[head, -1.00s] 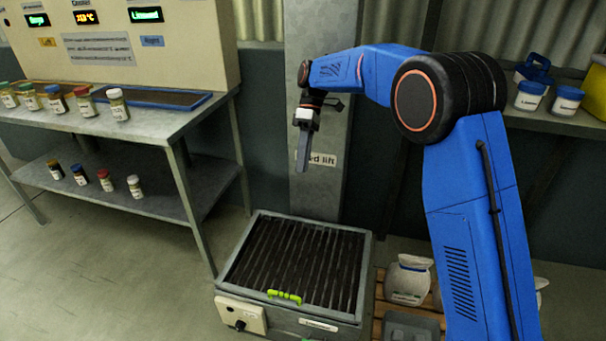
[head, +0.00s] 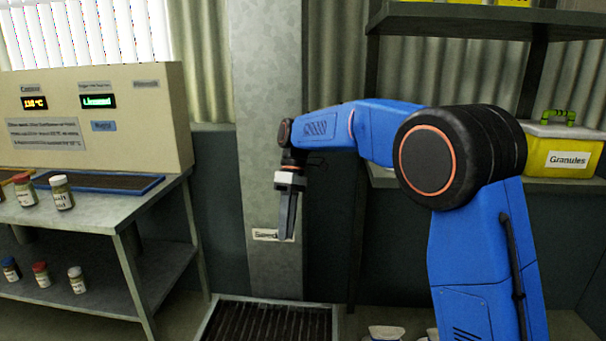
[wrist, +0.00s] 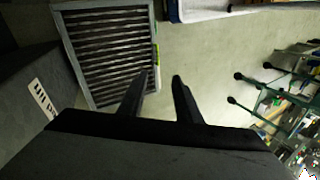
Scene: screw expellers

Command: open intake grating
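The intake grating (head: 268,322) is a dark barred panel in a light metal frame, low on the floor at the bottom edge of the head view, partly cut off. It also shows in the wrist view (wrist: 108,55), at the upper left, lying flat in its frame. A green handle (wrist: 155,54) sits on the grating's right edge there. My gripper (head: 287,238) hangs pointing down in front of the column, above and apart from the grating. In the wrist view my gripper's two fingers (wrist: 160,78) are spread with nothing between them.
A metal bench (head: 95,215) with jars and a control panel (head: 95,118) stands on the left. A grey column (head: 268,110) rises behind my gripper. Shelves with a yellow granules box (head: 561,150) are on the right. White bags (head: 385,332) lie right of the grating.

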